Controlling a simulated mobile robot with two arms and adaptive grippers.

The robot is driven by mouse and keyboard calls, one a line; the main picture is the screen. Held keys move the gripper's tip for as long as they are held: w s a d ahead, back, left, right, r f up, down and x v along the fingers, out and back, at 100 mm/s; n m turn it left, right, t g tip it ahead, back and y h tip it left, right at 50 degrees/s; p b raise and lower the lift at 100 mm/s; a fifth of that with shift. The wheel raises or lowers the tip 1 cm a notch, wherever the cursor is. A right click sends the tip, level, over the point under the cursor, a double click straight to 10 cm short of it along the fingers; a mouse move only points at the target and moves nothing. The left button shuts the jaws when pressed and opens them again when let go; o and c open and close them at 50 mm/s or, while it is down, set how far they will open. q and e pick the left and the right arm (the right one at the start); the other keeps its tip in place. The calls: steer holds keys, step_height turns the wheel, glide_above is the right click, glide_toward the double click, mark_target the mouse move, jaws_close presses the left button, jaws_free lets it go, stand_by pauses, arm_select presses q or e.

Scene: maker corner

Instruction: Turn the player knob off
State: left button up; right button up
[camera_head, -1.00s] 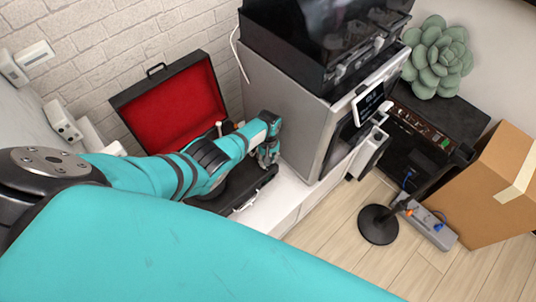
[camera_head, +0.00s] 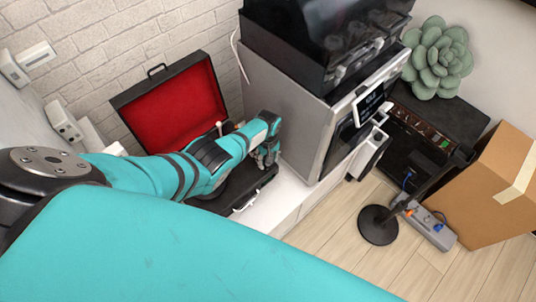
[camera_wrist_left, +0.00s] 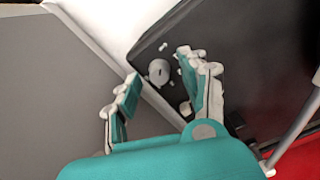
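The player (camera_head: 208,204) is a black suitcase record player with its red-lined lid (camera_head: 174,105) raised, standing on the white surface by the brick wall. My left gripper (camera_head: 265,158) is over its right end, close to the grey cabinet; the arm hides much of the deck. In the left wrist view, a small round light-grey knob (camera_wrist_left: 158,70) sits on the black deck near its corner. The left gripper (camera_wrist_left: 160,68) is open there, its two fingers on either side of the knob. Whether either finger touches the knob I cannot tell. My right gripper is not in view.
A grey cabinet-like machine (camera_head: 285,115) stands close to the right of my left gripper. In the left wrist view, a pale tonearm-like rod (camera_wrist_left: 297,128) lies right of the fingers. A cardboard box (camera_head: 490,190) and a black round-based stand (camera_head: 378,225) are on the floor.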

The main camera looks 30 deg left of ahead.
arm_select(q)
step_height(320, 180, up, 12)
stand_by(0.9)
steer(key=shift+s+f, duration=0.1)
stand_by(0.4)
